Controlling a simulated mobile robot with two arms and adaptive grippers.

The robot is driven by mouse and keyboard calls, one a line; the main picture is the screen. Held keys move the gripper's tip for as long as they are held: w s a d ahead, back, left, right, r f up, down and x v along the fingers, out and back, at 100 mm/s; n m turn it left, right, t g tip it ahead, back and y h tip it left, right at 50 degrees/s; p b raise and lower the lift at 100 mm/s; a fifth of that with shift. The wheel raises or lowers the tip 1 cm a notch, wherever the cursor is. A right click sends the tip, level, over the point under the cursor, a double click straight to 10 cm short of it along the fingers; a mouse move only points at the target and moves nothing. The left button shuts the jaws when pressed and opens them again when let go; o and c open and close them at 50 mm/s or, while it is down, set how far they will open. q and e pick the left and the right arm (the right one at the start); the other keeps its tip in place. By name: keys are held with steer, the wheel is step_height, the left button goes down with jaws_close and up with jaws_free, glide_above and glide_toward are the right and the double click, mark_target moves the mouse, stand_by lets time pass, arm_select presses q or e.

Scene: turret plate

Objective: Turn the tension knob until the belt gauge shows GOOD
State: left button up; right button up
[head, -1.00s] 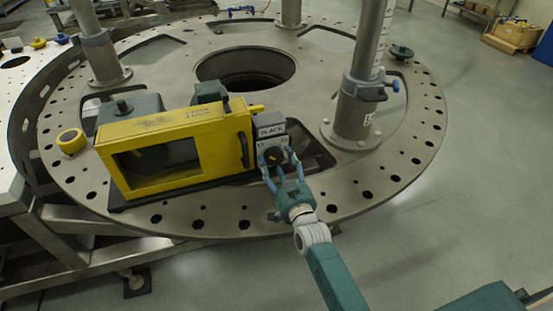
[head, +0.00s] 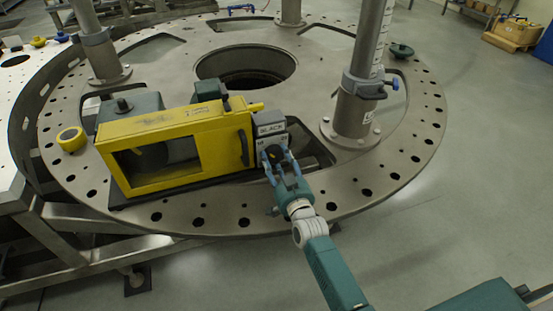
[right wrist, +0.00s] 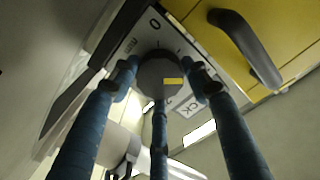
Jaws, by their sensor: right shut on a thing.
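The tension knob (head: 274,154) is a dark round knob on the grey front of a small box at the right end of the yellow-framed machine. In the right wrist view the knob (right wrist: 157,70) shows a yellow mark on its face. My right gripper (head: 277,160) is shut on the knob, its blue fingers around it. My left gripper is out of view.
The yellow machine (head: 150,126) with a dark window and black handle (head: 244,148) stands beside the knob. A yellow cap (head: 71,139) sits at the left.

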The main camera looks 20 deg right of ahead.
steer(key=shift+r, duration=0.2)
steer(key=m, duration=0.4)
steer(key=shift+w+d, duration=0.1)
steer(key=shift+r+m+b, duration=0.1)
steer(key=shift+m+b, duration=0.25)
steer(key=shift+m, duration=1.85)
steer(key=shift+d, duration=0.1)
steer(key=o, duration=1.1)
steer(key=shift+o, duration=0.2)
